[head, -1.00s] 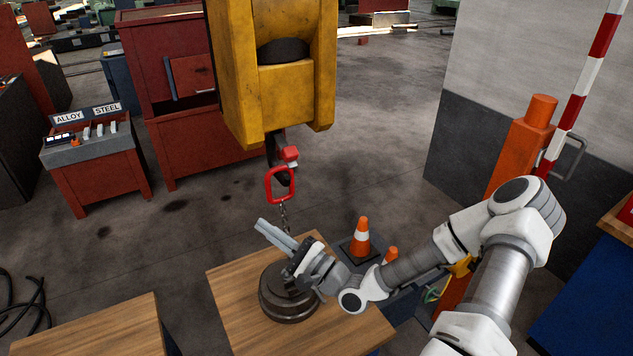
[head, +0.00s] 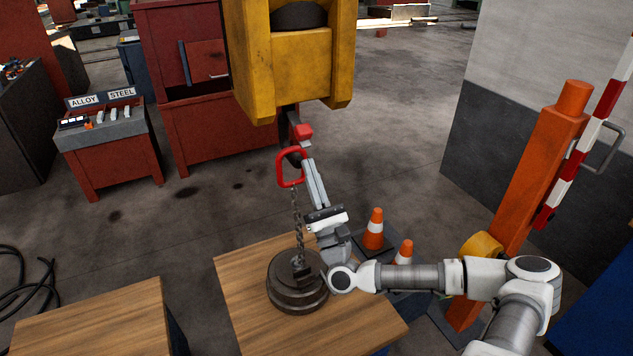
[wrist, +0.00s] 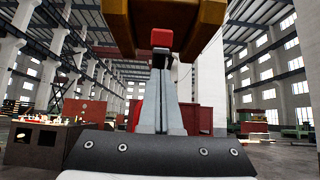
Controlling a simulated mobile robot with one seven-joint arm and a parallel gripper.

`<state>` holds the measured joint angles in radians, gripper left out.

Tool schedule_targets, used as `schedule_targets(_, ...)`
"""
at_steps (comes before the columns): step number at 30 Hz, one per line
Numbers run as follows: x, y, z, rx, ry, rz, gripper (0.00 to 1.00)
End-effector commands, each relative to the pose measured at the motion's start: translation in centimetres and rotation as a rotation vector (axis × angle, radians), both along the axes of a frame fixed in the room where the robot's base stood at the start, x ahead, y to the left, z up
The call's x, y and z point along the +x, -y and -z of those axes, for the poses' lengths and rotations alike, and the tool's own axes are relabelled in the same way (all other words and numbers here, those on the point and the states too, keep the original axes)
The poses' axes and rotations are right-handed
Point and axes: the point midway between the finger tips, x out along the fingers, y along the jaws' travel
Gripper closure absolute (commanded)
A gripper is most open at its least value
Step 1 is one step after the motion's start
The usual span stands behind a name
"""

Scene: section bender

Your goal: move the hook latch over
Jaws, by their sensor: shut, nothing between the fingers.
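The hook latch (head: 303,131) is a small red block on the dark hook (head: 289,118) under the yellow hoist body (head: 295,65). A red ring (head: 282,170) hangs at the hook, with a chain (head: 297,215) down to a round dark weight (head: 297,290). My gripper (head: 310,164) points up, its long grey fingers together and empty. Its tips are just below the latch and beside the ring's right side; I cannot tell if they touch. In the wrist view the latch (wrist: 162,37) sits straight ahead, above the fingertips (wrist: 160,70). The fingers cover much of the hook there.
The weight stands on a wooden table (head: 240,285). Orange cones (head: 374,230) stand behind my forearm. An orange post (head: 545,170) is at the right. A red bin stand labelled ALLOY and STEEL (head: 110,160) is at the left.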

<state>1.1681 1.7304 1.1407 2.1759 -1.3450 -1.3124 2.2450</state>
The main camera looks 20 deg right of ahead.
Motion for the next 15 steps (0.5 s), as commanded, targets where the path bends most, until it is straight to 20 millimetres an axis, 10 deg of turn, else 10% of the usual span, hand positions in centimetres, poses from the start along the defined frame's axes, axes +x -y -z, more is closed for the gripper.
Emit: schedule_targets(15,3.3,-0.6,-3.2,-0.002,-0.002,0.001,1.0)
